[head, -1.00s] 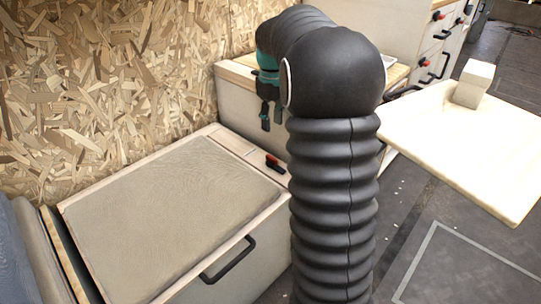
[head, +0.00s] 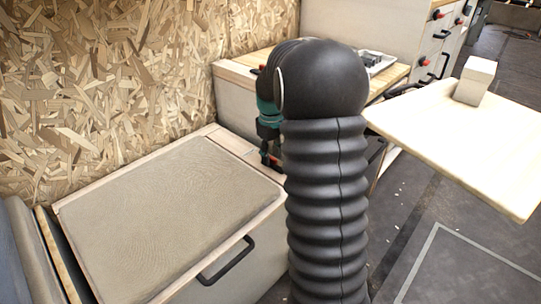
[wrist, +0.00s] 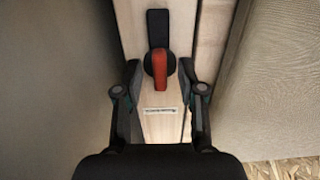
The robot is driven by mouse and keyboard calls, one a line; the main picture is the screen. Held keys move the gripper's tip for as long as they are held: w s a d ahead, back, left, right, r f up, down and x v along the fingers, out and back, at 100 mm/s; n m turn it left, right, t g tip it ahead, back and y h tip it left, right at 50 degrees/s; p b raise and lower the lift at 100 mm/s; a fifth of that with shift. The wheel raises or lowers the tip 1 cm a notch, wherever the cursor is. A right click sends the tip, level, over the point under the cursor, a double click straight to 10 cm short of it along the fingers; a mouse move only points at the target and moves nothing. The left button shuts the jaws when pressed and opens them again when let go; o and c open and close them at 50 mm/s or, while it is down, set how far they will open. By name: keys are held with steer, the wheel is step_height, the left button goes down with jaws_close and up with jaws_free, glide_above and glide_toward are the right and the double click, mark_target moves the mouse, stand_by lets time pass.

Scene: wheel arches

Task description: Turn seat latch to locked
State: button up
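The seat latch shows in the wrist view as a red lever (wrist: 160,66) pivoted on a black plate (wrist: 158,28), set in a pale wooden strip. The lever points toward my gripper, roughly in line with the plate. My gripper (wrist: 160,76) is open, with one finger on each side of the lever. Gaps show between the lever and both fingertips. In the head view my gripper (head: 269,150) is lowered over the wooden edge of the seat box (head: 240,258) and mostly hides the latch. A small label (wrist: 160,111) lies on the strip between the fingers.
The seat's beige cushion (head: 165,215) lies left of my gripper. A black handle (head: 228,262) juts from the box front. An OSB wall (head: 110,90) stands behind. A pale table (head: 470,150) with a block (head: 475,80) stands at right.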

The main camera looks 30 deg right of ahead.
jaws_close()
steer(key=shift+r+m+p, duration=0.1)
steer(key=shift+m+p, duration=0.2)
steer(key=shift+m, duration=0.1)
steer(key=m+p, duration=0.1)
steer(key=m, duration=0.2)
steer(key=shift+r, duration=0.1)
steer(key=m+p, duration=0.2)
steer(key=m, duration=0.3)
steer(key=shift+p, duration=0.3)
steer(key=m+p, duration=0.1)
steer(key=m, duration=0.4)
steer(key=shift+m+p, duration=0.5)
steer(key=shift+m, duration=1.5)
